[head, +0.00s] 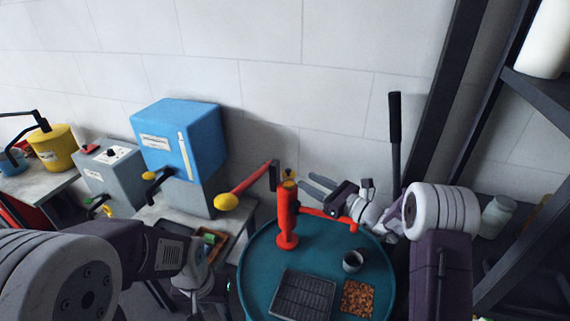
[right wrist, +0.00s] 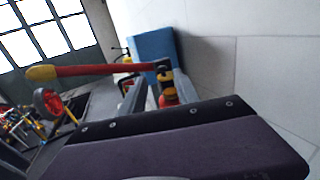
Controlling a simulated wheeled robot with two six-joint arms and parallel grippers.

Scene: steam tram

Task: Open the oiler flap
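A red upright post (head: 287,218) with a yellow and black top (head: 290,174) stands at the rim of a round teal table. I cannot tell for certain which part is the oiler flap. My right gripper (head: 314,184) points left, just right of the post's top, fingers apart and empty. In the right wrist view, the fingers (right wrist: 160,92) stand either side of a yellow and red part (right wrist: 168,90) beyond them; contact is not visible. My left gripper (head: 200,287) is low at the left, its fingertips unclear.
A red lever (head: 252,180) with a yellow end lies left of the post's top. A blue box (head: 180,135) stands by the wall. The teal table (head: 258,265) holds a dark cup (head: 353,261), a black grid tray (head: 303,294) and an orange-brown tray (head: 357,298). A dark rack is at right.

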